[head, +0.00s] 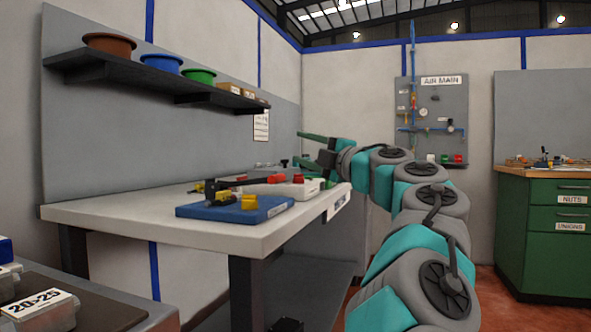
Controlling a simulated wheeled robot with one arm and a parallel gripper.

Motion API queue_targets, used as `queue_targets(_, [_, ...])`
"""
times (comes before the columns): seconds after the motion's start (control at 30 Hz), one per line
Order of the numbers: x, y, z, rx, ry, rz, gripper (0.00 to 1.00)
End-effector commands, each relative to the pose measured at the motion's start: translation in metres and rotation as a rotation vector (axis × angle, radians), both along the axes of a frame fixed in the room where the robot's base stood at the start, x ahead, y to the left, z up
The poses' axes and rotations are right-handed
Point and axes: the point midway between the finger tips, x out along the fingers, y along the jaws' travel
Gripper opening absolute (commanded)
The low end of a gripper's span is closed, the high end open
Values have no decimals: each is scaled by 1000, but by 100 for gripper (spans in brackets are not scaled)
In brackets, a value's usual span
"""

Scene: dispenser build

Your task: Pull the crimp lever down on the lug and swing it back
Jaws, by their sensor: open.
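A blue base plate (236,207) lies near the front edge of the white-topped bench (110,213). A black and yellow fixture (216,195) stands on it. A long dark bar (243,182) runs right from near this fixture toward a red piece (276,179); it may be the crimp lever, but I cannot tell for sure. I cannot make out the lug. My gripper (299,149) is open, above and beyond these parts at the bench's right end. Its green fingers are apart, with nothing seen between them.
A white block with red parts (299,188) sits behind the blue plate. A dark wall shelf (160,84) with several bowls and small boxes hangs above the bench. A green drawer cabinet (545,240) stands at right. The bench's left part is clear.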

Motion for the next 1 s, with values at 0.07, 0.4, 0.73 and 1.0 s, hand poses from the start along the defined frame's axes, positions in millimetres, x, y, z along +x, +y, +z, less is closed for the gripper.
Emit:
queue_targets(0.07, [-2,-7,13,34,-21,-25,55])
queue_targets(0.4, [-12,-42,61,188,-93,-127,55])
queue_targets(0.73, [-26,-87,97,359,-140,-233,55])
queue_targets(1.0, [-36,-118,113,475,-158,-301,55])
